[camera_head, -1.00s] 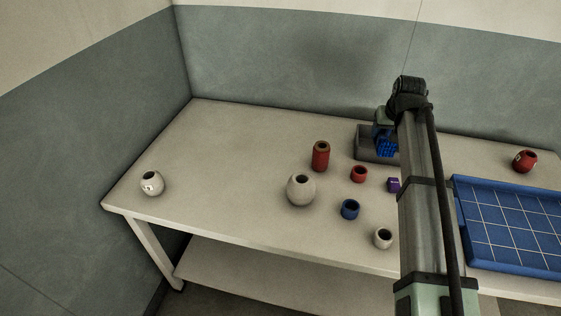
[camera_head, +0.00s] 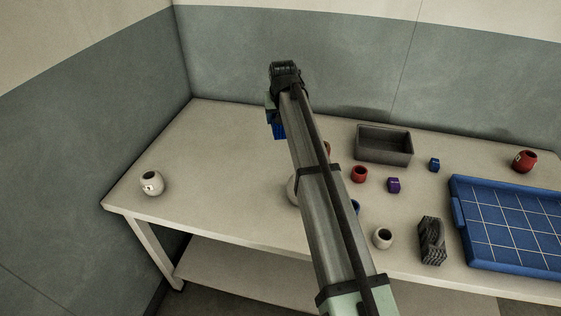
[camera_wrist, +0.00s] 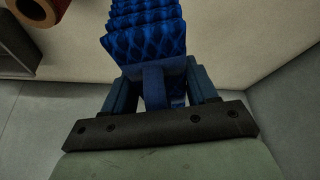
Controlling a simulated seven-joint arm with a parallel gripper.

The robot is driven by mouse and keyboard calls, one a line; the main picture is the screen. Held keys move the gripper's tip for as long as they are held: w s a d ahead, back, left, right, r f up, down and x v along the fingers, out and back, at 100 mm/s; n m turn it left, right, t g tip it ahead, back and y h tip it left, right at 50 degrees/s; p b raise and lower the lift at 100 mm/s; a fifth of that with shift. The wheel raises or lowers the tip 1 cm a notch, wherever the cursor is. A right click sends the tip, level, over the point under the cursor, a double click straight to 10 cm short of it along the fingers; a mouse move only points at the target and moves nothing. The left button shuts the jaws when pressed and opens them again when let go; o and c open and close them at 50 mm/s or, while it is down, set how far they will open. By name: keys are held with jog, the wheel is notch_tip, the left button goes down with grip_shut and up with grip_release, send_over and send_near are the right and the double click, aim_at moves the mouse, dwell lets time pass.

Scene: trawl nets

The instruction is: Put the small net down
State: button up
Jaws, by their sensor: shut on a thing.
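The small net, a blue bundle with a diamond mesh pattern (camera_wrist: 145,35), is held in my gripper (camera_wrist: 160,85). The jaws are shut on its near end, and the net's folds reach out past the fingertips. In the head view, part of the blue net (camera_head: 279,131) shows below my gripper (camera_head: 272,112), over the back left part of the table (camera_head: 220,170). My arm hides much of the gripper there. I cannot tell how high the net is above the tabletop.
A grey bin (camera_head: 384,158) stands empty at the back. A dark net-like bundle (camera_head: 432,241) and a blue gridded tray (camera_head: 510,225) are on the right. Small red, purple, blue and white items lie mid-table. A white pot (camera_head: 151,183) stands far left; space beside it is clear.

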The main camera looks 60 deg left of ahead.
aim_at(283, 133)
notch_tip(283, 133, down, 15)
jog(key=shift+w+d+r, duration=0.1)
jog(key=shift+w+d, duration=0.05)
dwell(0.7)
jog(key=o, duration=1.1)
jog(key=v, duration=1.2)
